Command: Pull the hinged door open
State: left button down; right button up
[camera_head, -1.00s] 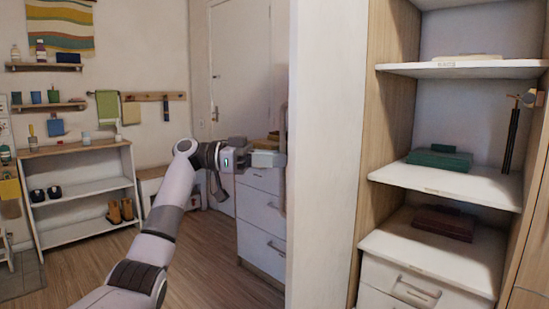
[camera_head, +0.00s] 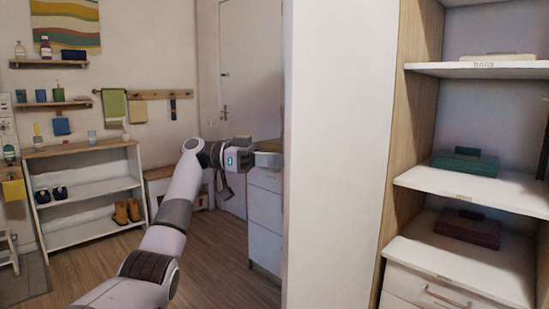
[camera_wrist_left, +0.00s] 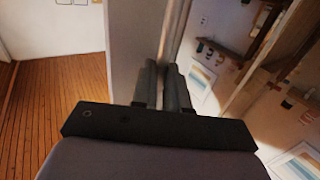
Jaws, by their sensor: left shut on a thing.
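The hinged door (camera_head: 340,150) is the tall white panel in the middle of the head view. It stands open, with the shelf compartment showing to its right. My left gripper (camera_head: 268,152) is at the door's left edge, at about mid-height in the picture. In the left wrist view my left gripper's fingers (camera_wrist_left: 163,85) are close together, beside a pale vertical panel (camera_wrist_left: 135,40). It is shut on a part at the door edge, likely the handle, which is mostly hidden by the fingers and the door. My right gripper is out of view.
Open shelves (camera_head: 470,190) hold a green box (camera_head: 465,165) and a dark red box (camera_head: 468,228). White drawers (camera_head: 264,215) stand behind the gripper. A low white shoe rack (camera_head: 85,195) is at the left wall. Wooden floor (camera_head: 215,270) between them is clear.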

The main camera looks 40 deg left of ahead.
pick_arm(q)
jog(key=shift+w+a, duration=0.15)
jog(key=shift+w, duration=0.25)
jog(key=c, duration=1.4)
grip_release()
jog(key=shift+f, duration=0.1)
jog(key=shift+c, duration=0.2)
jog(key=o, duration=0.3)
jog(key=shift+w+d+f, duration=0.15)
jog(key=shift+w+d, duration=0.05)
jog(key=shift+w, duration=0.25)
jog(key=shift+s, duration=0.1)
jog(key=shift+s+a, duration=0.15)
jog(key=shift+a, duration=0.1)
jog(key=v, duration=0.7)
